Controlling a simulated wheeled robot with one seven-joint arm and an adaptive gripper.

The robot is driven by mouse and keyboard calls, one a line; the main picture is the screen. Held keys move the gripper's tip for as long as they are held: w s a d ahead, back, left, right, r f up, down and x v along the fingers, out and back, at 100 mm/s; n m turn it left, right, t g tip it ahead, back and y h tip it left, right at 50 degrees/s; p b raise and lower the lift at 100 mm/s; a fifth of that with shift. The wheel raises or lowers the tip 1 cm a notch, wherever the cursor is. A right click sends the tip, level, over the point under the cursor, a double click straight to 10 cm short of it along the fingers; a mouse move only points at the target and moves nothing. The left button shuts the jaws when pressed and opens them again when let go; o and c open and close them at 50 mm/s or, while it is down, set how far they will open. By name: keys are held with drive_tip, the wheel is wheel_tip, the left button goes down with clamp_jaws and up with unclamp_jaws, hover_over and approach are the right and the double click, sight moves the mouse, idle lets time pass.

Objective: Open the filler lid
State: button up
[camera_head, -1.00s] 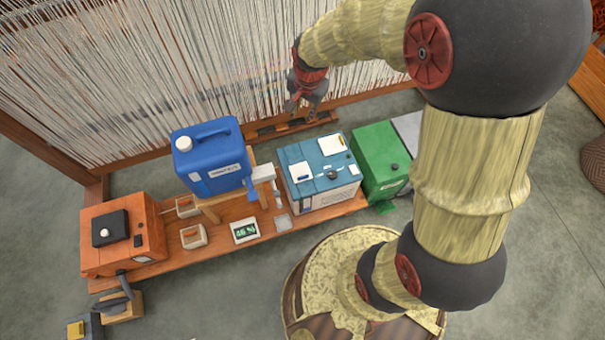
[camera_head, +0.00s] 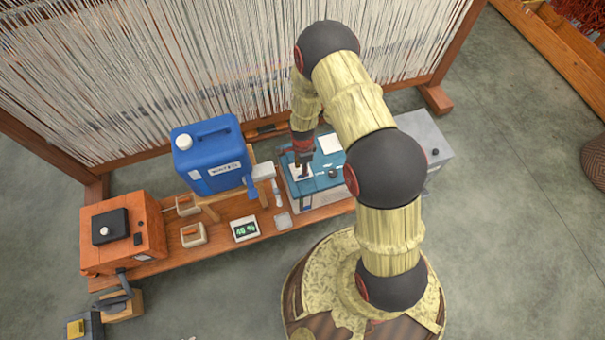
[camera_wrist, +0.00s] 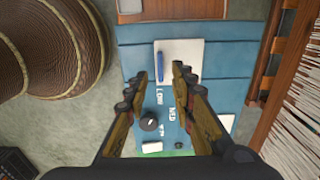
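A teal box (camera_head: 325,185) stands on the wooden bench, partly hidden by my arm in the head view. On its top lies a white square panel (camera_wrist: 190,50) with a thin blue bar (camera_wrist: 159,66), which looks like the filler lid with its handle; it also shows in the head view (camera_head: 296,173). My gripper (camera_wrist: 157,80) points down over the box top, its fingers apart and empty. The blue bar lies between or just beyond the fingertips in the wrist view; the remaining height is unclear. A black knob (camera_wrist: 149,122) and printed labels sit near the panel.
A blue canister (camera_head: 208,155) stands on a raised wooden stand left of the teal box. A white sheet (camera_head: 331,144) lies on the box top. An orange box (camera_head: 150,235) is at far left, a grey box (camera_head: 425,138) at right. Loom threads (camera_head: 150,70) rise behind.

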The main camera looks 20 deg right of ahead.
wheel_tip(320, 180, down, 6)
drive_tip(key=shift+r+b, duration=0.15)
drive_tip(key=shift+b, duration=0.7)
drive_tip(key=shift+c, duration=1.3)
drive_tip(key=c, duration=0.4)
